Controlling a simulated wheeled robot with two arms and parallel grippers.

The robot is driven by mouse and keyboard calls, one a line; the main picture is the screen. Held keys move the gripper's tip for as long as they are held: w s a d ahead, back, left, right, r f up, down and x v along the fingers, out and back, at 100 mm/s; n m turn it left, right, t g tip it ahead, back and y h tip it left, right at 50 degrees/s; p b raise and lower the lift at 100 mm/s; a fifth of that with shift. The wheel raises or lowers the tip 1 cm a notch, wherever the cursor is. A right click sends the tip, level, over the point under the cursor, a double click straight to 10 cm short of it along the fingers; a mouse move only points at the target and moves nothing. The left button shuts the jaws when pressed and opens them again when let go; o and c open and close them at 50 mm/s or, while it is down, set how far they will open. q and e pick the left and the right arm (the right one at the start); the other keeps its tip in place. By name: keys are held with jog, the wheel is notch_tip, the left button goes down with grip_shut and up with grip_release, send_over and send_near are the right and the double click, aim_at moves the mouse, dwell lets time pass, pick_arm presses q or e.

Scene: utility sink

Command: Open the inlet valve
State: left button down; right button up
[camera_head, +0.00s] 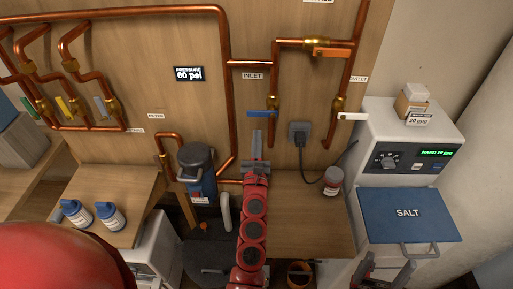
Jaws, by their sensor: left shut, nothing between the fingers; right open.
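The INLET label (253,76) is on the wooden wall panel, beside a copper pipe. Just below it, a blue valve lever (263,113) points horizontally left from a brass valve on a vertical pipe. My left gripper (257,135) is shut and empty, its fingertips just below the blue lever in the picture. I cannot tell the depth gap between them. My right gripper (384,270) is open at the bottom right, in front of the salt bin, far from the valve.
An orange lever (332,52) and a white lever (352,116) are on nearby pipes. A plugged-in outlet (299,134) is right of the blue lever. A jar (333,181) stands on the wooden counter (300,220). The blue-lidded SALT unit (408,229) stands at right.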

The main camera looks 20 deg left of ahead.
aim_at(262, 111)
pick_arm(q)
jog(key=r+p, duration=0.3)
jog(key=r, duration=0.1)
jog(key=shift+w+a, duration=0.1)
jog(key=shift+w, duration=0.15)
jog(key=shift+a, duration=0.1)
jog(key=shift+r+m, duration=0.15)
jog(key=shift+m, duration=0.25)
